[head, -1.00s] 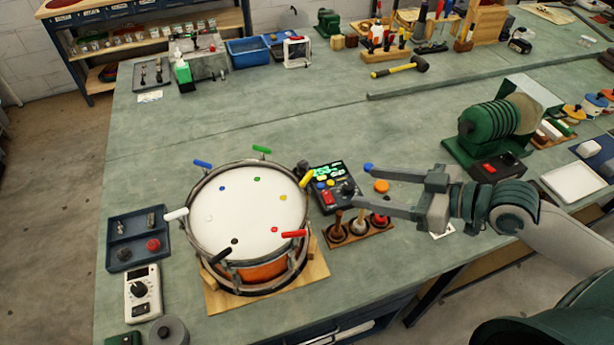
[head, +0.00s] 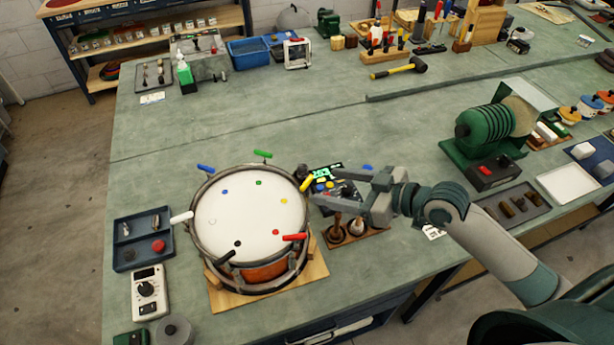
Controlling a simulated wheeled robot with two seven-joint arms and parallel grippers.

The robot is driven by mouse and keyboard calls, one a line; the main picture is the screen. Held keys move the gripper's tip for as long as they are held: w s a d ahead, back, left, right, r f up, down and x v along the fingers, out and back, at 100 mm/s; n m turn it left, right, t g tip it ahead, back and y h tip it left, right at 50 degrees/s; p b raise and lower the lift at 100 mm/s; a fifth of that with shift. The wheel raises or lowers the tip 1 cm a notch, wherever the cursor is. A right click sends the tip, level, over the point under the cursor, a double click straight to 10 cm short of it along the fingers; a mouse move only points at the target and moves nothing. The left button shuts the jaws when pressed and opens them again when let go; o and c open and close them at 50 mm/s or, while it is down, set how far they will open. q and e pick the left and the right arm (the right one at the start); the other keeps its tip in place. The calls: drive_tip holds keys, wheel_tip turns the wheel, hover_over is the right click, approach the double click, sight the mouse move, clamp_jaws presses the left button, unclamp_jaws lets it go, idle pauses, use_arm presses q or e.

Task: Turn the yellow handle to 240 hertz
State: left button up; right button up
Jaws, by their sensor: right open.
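The drum (head: 247,218) sits on a wooden board on the bench, with coloured handles around its rim. The yellow handle (head: 307,183) sticks out at the drum's right side, between the green handle (head: 263,154) and the red handle (head: 294,237). A tuner box with a lit green display (head: 321,173) stands just behind it, partly hidden by my gripper; its reading is too small to tell. My right gripper (head: 313,187) is open, its fingertips close to the yellow handle. I cannot tell whether they touch it. My left gripper is not in view.
A wooden holder with brown-handled tools (head: 337,228) stands below my right gripper. A blue tray (head: 142,238) and a white meter (head: 149,292) lie left of the drum. A green motor (head: 490,135) stands at right.

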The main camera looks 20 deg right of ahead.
sight(309, 183)
drive_tip(key=p+x, duration=0.2)
drive_tip(key=x, duration=0.5)
drive_tip(key=shift+w+p, duration=0.1)
drive_tip(key=shift+p, duration=0.2)
drive_tip(key=shift+w+a+f, duration=0.25)
drive_tip(key=shift+a+f, duration=0.05)
drive_tip(key=c, duration=1.1)
